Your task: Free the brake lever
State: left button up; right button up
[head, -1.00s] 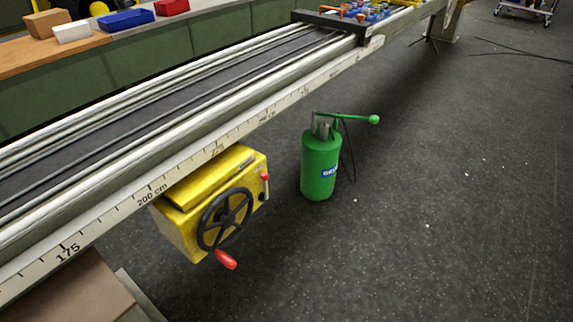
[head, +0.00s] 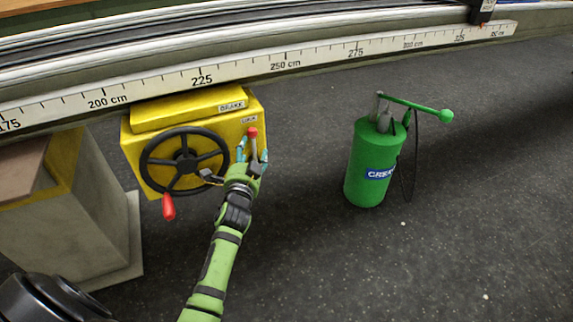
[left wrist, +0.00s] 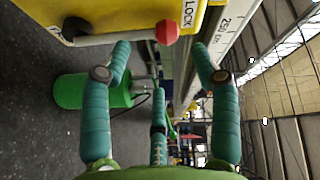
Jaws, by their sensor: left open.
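The brake lever (head: 254,143) is a short grey rod with a red knob, at the right side of the yellow box (head: 190,108). The knob is up in the head view. My left gripper (head: 251,157) is open at the lever, with teal fingers on either side of it in the head view. In the left wrist view the red knob (left wrist: 167,32) shows between the tips of two spread fingers of the left gripper (left wrist: 161,52), beside a LOCK label. I cannot tell whether any finger touches the lever. My right gripper is not in view.
A black handwheel (head: 184,161) with a red handle is on the box's front, left of my gripper. A green pump canister (head: 372,165) stands on the floor to the right. The scaled rail (head: 300,62) runs above the box. Floor between box and canister is clear.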

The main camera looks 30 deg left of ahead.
aim_at(253, 137)
pick_arm(q)
jog(key=x, duration=0.3)
jog(key=b+x, duration=0.1)
jog(key=x, duration=0.1)
jog(key=shift+w+a+r, duration=0.25)
jog(key=shift+a+r, duration=0.05)
jog(key=shift+a, duration=0.15)
jog(key=shift+w+a, duration=0.15)
jog(key=shift+w, duration=0.45)
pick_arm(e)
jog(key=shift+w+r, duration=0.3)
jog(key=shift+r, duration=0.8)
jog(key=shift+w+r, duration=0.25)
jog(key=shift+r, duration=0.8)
